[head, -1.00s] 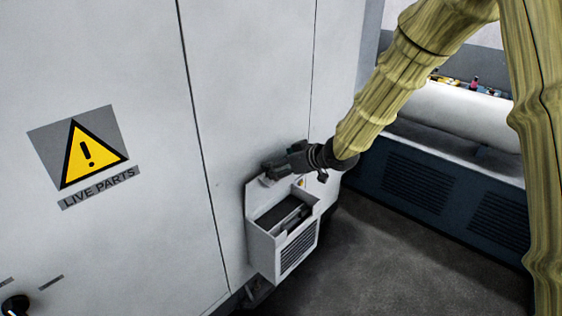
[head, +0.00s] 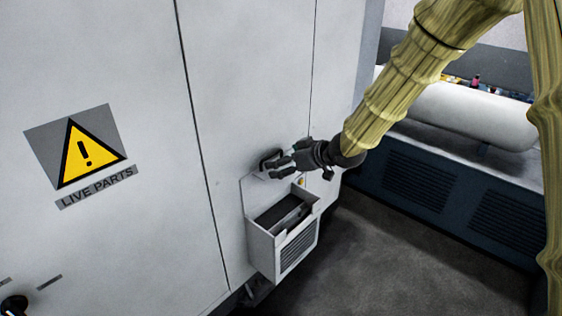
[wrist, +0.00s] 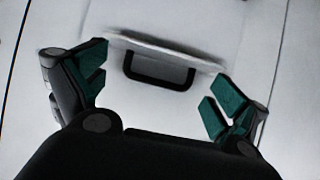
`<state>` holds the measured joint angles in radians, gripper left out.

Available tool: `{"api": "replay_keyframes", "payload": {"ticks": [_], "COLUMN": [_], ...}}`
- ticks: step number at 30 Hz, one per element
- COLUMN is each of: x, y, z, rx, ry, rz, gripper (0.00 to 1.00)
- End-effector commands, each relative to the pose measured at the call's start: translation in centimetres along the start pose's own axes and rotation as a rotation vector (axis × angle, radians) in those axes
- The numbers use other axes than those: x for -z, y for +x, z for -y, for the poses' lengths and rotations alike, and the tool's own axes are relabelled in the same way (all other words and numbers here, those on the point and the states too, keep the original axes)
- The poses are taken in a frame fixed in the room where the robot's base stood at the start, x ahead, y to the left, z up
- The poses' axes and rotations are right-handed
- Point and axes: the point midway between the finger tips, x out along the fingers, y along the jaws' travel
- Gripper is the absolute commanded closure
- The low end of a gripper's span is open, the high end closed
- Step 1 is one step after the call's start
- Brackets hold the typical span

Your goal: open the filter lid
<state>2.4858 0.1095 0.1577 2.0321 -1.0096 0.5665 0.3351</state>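The filter lid (head: 257,188) is a pale panel standing raised, close to the cabinet face above the filter box (head: 262,252). The box's top is uncovered and its dark inside shows. The lid's black handle (head: 268,157) sits near its upper edge; in the wrist view the handle (wrist: 160,73) is a dark loop on the lid (wrist: 125,100). My gripper (head: 281,166) is just right of the handle. In the wrist view my gripper (wrist: 160,88) is open and empty, its green-padded fingers wide apart on both sides of the handle. I see no contact with it.
The grey cabinet (head: 245,90) rises behind the box, with a yellow warning sign (head: 88,150) at left. A dark blue vented base (head: 430,190) carries a white cylinder (head: 455,112) at right. Floor (head: 390,270) between is clear.

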Motion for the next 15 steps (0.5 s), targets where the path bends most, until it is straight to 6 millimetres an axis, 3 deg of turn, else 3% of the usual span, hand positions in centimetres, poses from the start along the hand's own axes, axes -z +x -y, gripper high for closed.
{"api": "replay_keyframes", "payload": {"ticks": [9,15], "x": [0.2,0.2], "y": [-5.8,-8.5], "z": [-0.1,0.0], "rx": [-0.002,-0.001], "ry": [0.001,0.000], "rz": [-0.004,-0.004], "gripper": [0.03,0.03]}}
